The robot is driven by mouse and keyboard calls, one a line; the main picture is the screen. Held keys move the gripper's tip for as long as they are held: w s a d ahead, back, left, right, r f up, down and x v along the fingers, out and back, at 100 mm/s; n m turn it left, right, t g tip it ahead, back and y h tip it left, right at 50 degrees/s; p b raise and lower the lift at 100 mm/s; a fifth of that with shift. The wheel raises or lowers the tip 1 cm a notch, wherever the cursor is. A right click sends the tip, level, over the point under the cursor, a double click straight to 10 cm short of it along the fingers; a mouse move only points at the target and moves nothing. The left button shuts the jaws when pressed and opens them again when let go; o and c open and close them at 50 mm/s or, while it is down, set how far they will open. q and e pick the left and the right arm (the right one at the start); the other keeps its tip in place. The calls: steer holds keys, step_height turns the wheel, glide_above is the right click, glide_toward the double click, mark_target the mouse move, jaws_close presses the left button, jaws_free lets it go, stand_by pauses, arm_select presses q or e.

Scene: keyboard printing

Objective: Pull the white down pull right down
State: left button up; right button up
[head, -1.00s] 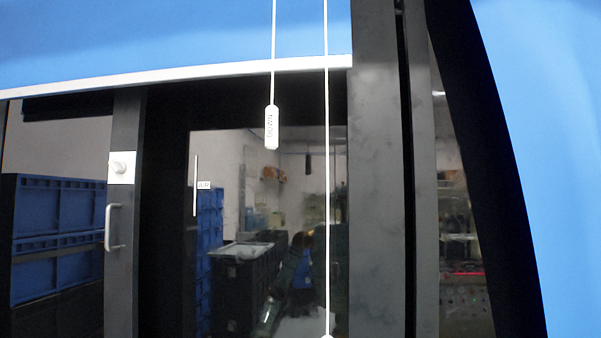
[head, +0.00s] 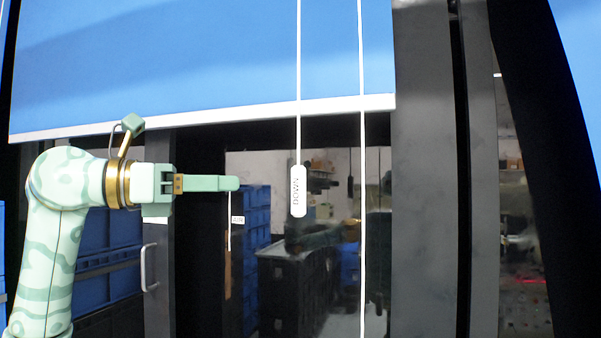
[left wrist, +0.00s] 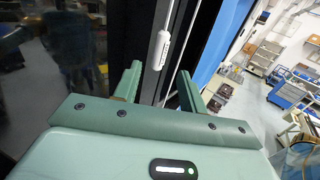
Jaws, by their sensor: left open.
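The white down pull (head: 298,191), marked "DOWN", hangs upright on a thin white cord in front of the dark glass. My left gripper (head: 236,183) is left of the pull in the head view, pointing right towards it at about its height, with a visible gap between. In the left wrist view the open fingers (left wrist: 159,80) are empty, and the pull (left wrist: 160,49) appears beyond the tips, between them. The blue blind (head: 210,60) with its white bottom bar hangs above and behind the cord. My right gripper is not in view.
A second white cord (head: 362,200) hangs right of the pull. A dark door frame with a metal handle (head: 149,268) stands at left, and a dark post (head: 425,170) at right. Blue crates (head: 257,225) show in the glass area.

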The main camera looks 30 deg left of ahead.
mark_target(293, 181)
arm_select(q)
steer(key=p+x, duration=0.2)
steer(key=x, duration=0.4)
steer(key=p+x, duration=0.2)
steer(key=x, duration=0.3)
steer(key=shift+w+d+r, duration=0.2)
steer(key=shift+d, duration=0.15)
steer(key=shift+w+d+f+p, duration=0.15)
steer(key=shift+w+d+p, duration=0.15)
steer(key=shift+w+p, duration=0.1)
steer(key=shift+f, duration=0.1)
jaws_close()
